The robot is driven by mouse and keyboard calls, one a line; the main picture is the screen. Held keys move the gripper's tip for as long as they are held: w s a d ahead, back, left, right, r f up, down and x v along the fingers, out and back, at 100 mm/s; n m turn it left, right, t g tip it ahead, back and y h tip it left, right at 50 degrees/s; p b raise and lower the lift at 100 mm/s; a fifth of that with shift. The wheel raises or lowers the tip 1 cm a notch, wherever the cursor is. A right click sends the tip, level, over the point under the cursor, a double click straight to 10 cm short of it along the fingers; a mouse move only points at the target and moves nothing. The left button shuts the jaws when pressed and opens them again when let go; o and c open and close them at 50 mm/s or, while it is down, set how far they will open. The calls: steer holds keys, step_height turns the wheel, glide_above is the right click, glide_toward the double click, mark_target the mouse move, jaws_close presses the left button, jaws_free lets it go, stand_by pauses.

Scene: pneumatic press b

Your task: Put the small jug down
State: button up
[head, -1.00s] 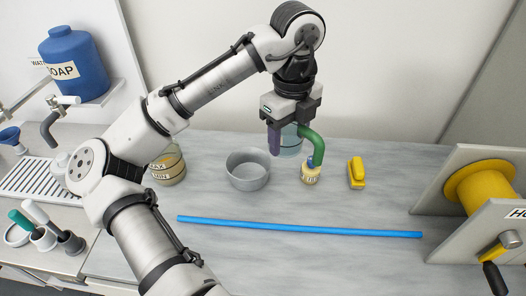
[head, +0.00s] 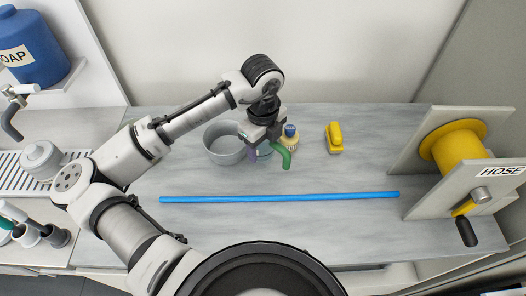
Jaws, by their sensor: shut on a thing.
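My gripper (head: 266,150) is shut on the small jug (head: 265,152), a clear bluish vessel that is mostly hidden beneath the gripper. A purple part (head: 251,151) shows on its left and a curved green part (head: 285,157) on its right; I cannot tell for sure whether these belong to the jug or to the fingers. The jug is over the grey bench (head: 330,175), just right of the grey bowl (head: 224,146) and in front of the small blue-capped bottle (head: 291,133). I cannot tell whether its base touches the bench.
A yellow tool (head: 334,138) lies to the right of the bottle. A long blue rod (head: 280,197) lies across the front of the bench. A yellow hose reel (head: 457,148) stands at the right. Bench is clear between the yellow tool and the reel.

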mark_target(263, 155)
steer(key=shift+f+p, duration=0.3)
steer(key=shift+f, duration=1.85)
steer(key=shift+f, duration=0.2)
steer(key=o, duration=1)
steer(key=shift+r, duration=0.2)
